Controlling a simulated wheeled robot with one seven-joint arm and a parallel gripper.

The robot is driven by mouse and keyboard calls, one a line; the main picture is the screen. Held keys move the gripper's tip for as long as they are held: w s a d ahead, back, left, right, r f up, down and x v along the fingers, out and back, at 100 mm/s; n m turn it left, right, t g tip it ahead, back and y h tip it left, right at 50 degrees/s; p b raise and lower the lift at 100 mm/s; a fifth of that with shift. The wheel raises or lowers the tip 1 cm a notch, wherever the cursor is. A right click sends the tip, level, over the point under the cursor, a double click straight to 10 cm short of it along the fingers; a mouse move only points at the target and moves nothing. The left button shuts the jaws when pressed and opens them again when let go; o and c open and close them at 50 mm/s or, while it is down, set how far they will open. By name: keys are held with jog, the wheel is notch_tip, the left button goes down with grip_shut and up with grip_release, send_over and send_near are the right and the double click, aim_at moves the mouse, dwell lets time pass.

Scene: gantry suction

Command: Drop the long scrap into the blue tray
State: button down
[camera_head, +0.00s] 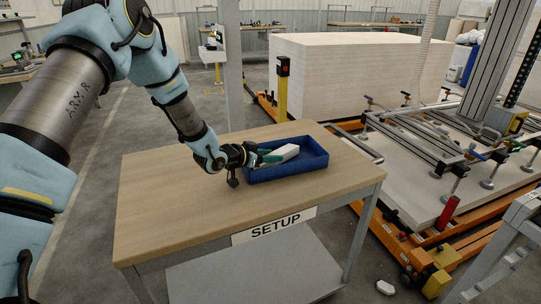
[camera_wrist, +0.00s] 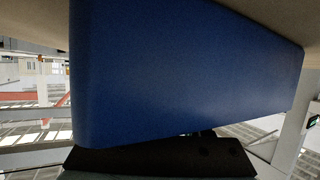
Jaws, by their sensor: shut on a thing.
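The blue tray (camera_head: 313,164) sits on the wooden table, toward its far side. In the wrist view the blue tray's outer wall (camera_wrist: 185,75) fills most of the picture. My gripper (camera_head: 272,157) reaches over the tray's left side with its teal fingers shut on the long scrap (camera_head: 285,152), a pale, whitish block. The scrap is tilted and lies within the tray's outline. I cannot tell whether it touches the tray floor. The scrap and the fingertips are hidden in the wrist view.
The wooden table (camera_head: 190,208) is clear left of and in front of the tray. A yellow post (camera_head: 283,95) and a large stack of pale boards (camera_head: 355,65) stand behind. A gantry with suction cups (camera_head: 440,150) is at the right. A white piece (camera_head: 385,287) lies on the floor.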

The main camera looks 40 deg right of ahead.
jog(key=shift+f, duration=0.1)
jog(key=shift+c, duration=1.8)
grip_release()
jog(key=shift+a+r, duration=0.15)
jog(key=shift+r, duration=0.05)
jog(key=b+v, duration=0.2)
jog(key=v, duration=0.9)
jog(key=shift+a+r, duration=0.1)
jog(key=shift+a, duration=0.25)
